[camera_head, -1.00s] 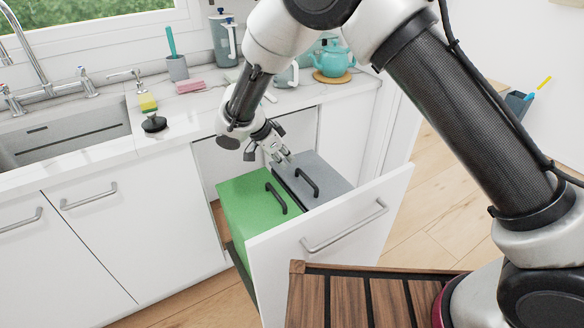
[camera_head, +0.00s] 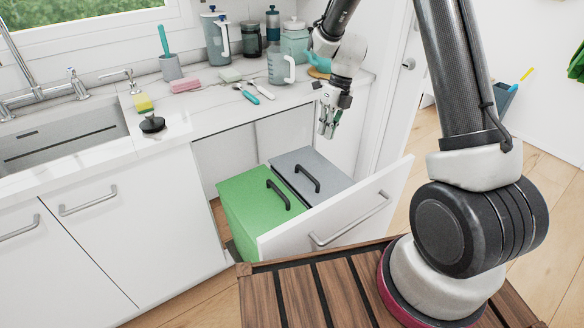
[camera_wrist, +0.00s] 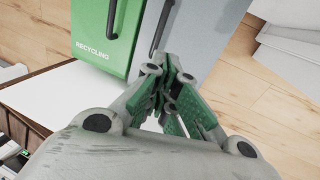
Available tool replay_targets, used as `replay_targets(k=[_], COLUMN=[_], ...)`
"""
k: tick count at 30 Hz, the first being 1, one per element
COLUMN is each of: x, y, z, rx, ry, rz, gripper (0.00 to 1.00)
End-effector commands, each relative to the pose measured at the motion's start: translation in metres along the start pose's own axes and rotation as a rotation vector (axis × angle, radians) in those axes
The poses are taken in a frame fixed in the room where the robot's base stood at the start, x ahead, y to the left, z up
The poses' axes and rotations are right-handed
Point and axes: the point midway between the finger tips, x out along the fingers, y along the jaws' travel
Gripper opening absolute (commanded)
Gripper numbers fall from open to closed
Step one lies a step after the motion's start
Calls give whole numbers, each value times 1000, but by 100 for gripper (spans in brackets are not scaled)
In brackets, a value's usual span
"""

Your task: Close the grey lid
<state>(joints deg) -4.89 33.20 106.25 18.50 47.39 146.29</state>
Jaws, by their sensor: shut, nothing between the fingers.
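The grey lid (camera_head: 318,171) lies flat on the right-hand bin in the pulled-out drawer, with a black handle (camera_head: 307,178) on top. It looks level with the green lid (camera_head: 250,200) beside it. In the wrist view the grey lid (camera_wrist: 205,30) shows beyond my fingers, next to the green bin marked RECYCLING (camera_wrist: 105,35). My gripper (camera_head: 327,128) is shut and empty, above and behind the right side of the grey lid, apart from it. In the wrist view my gripper's fingertips (camera_wrist: 175,65) are together.
The white drawer front (camera_head: 340,215) with its bar handle stands in front of the bins. The counter (camera_head: 215,105) above holds a sponge, utensils, a jug (camera_head: 281,66) and canisters. A sink is at left.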

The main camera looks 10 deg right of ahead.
Motion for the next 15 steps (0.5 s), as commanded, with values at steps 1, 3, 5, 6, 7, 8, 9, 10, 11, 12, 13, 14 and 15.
replay_targets(k=[1,3,5,6,7,8,9,10,11,12,13,14,15], x=[2,6,11,16,20,25,33,39,45,54,61,68,77], y=[3,6,6,6,6,6,6,6,6,7,7,7,7], z=[1,3,3,3,3,3,2,3,3,3,3,3,3], rx=[24,47,51,50,49,48,48,48,48,48,47,47,47], ry=[-11,-19,-17,-15,-14,-14,-12,-12,-12,-11,-12,-11,-12], rz=[13,21,20,20,20,19,19,20,19,20,19,19,19], gripper=[0,0,0,0,0,0,0,0,0,0,0,0,0])
